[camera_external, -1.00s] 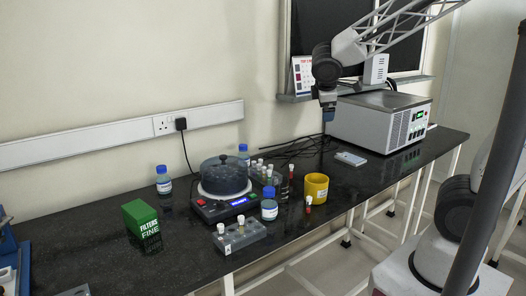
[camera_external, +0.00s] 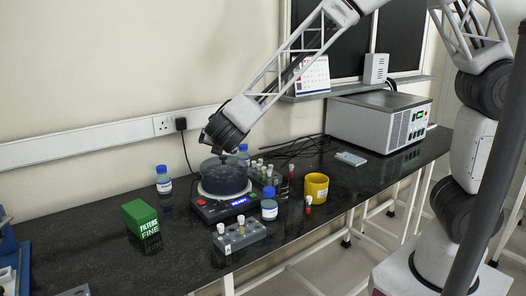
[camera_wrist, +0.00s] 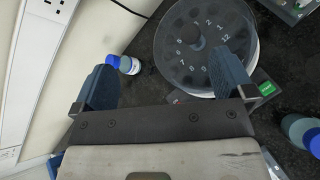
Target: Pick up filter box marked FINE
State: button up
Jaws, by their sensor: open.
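The green filter box (camera_external: 142,219), marked "FILTERS FINE", stands upright on the dark bench at the left in the external view. I cannot make it out in the wrist view. My gripper (camera_external: 212,146) is above the grey-lidded round device (camera_external: 224,178), to the right of the box and higher than it. In the wrist view my gripper (camera_wrist: 164,64) shows two blue fingers spread wide apart with nothing held between them. The external view shows the fingers only small and dark.
Blue-capped bottles (camera_external: 163,180) (camera_external: 269,205) stand around the round device. A blue rack (camera_external: 8,255) is at the far left. Bench is clear around the filter box.

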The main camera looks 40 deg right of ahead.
jog(key=s+a+f+n+t+y, duration=0.1)
jog(key=a+f+n, duration=0.2)
jog(key=a, duration=0.3)
jog(key=s+a+f+n+t+y, duration=0.1)
jog(key=a+f+n+y, duration=0.15)
jog(key=a, duration=0.35)
jog(key=n+y, duration=0.3)
jog(key=n, duration=0.3)
send_near(143, 212)
jog(key=x, duration=0.3)
jog(key=shift+w+a, duration=0.25)
jog(key=shift+f, duration=0.1)
jog(key=shift+x, duration=1.3)
jog(key=shift+w+d, duration=0.1)
jog(key=shift+x, duration=2.55)
